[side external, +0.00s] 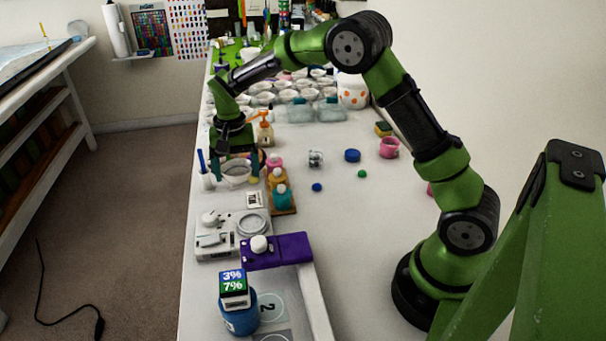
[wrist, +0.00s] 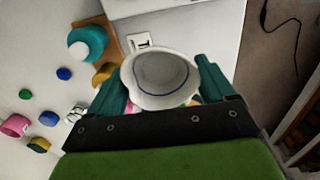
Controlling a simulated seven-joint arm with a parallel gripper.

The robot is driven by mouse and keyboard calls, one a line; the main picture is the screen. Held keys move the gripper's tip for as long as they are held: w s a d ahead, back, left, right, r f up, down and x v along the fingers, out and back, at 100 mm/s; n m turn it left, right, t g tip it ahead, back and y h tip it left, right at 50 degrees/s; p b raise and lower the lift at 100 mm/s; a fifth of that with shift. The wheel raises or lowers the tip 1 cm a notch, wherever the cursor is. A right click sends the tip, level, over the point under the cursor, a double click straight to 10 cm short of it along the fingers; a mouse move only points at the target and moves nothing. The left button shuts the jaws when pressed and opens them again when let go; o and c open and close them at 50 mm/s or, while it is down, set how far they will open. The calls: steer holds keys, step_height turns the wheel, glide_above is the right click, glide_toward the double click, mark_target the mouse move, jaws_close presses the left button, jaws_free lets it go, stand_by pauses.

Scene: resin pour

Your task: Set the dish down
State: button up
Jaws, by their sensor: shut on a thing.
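A white dish (side external: 236,169) with a dark line around its inside is held between the fingers of my gripper (side external: 237,165). The wrist view shows the dish (wrist: 158,76) from above, between the two teal fingers of my gripper (wrist: 160,88). The gripper is shut on it. In the side view the dish is near the table's left edge, beyond a white scale (side external: 222,241). I cannot tell whether the dish touches the table. Its underside is hidden.
Teal and orange bottles (side external: 281,195) stand on a wooden tray close to the right of the dish. A white holder with a blue pen (side external: 205,173) is at its left. Small caps (side external: 316,187) and a pink cup (side external: 389,147) lie farther right, with bare table around them.

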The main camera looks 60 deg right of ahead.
mark_target(242, 204)
steer(key=shift+f, duration=3.5)
steer(key=shift+f, duration=0.15)
steer(key=shift+f, duration=0.3)
steer(key=o, duration=0.9)
steer(key=shift+r, duration=0.1)
